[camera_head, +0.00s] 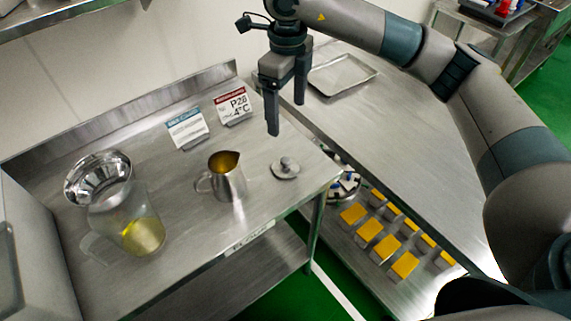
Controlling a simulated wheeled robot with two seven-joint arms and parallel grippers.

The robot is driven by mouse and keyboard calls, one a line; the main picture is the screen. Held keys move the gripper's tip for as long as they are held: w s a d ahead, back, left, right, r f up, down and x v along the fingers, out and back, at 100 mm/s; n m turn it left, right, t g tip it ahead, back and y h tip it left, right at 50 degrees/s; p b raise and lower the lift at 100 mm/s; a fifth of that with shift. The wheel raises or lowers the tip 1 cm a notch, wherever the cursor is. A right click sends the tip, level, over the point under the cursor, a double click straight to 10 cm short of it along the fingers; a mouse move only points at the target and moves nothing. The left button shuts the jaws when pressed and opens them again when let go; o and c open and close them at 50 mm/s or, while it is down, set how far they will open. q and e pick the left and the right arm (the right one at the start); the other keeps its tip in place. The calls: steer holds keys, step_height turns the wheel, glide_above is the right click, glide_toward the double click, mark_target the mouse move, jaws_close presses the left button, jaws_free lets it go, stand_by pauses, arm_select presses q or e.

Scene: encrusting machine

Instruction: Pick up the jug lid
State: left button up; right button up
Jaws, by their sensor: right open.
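The jug lid (286,168), a small grey metal disc with a knob on top, lies on the left steel table near its right edge. The metal jug (229,178) stands open to the left of the lid, with yellow-orange contents inside and its handle pointing left. My right gripper (287,118) hangs above the table, fingers pointing down and apart, empty. In the picture it is above the lid, not touching it. My left gripper is not in view.
Two sign cards (186,128) stand behind the jug. An empty tray (341,74) lies on the right table (400,120).

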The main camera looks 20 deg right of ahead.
steer(key=p, duration=0.2)
glide_above(286, 160)
step_height(286, 160, down, 5)
steer(key=f, duration=0.1)
steer(key=f+p, duration=0.1)
steer(key=f, duration=0.1)
steer(key=f+p, duration=0.1)
steer(key=f, duration=0.1)
steer(key=shift+w+d+f, duration=0.1)
steer(key=shift+w+d, duration=0.1)
steer(key=shift+w, duration=0.15)
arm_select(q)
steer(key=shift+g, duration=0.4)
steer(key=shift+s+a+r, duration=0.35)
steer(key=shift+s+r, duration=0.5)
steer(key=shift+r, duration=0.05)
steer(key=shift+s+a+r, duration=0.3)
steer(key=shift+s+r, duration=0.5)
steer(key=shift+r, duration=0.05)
arm_select(e)
steer(key=shift+f, duration=0.55)
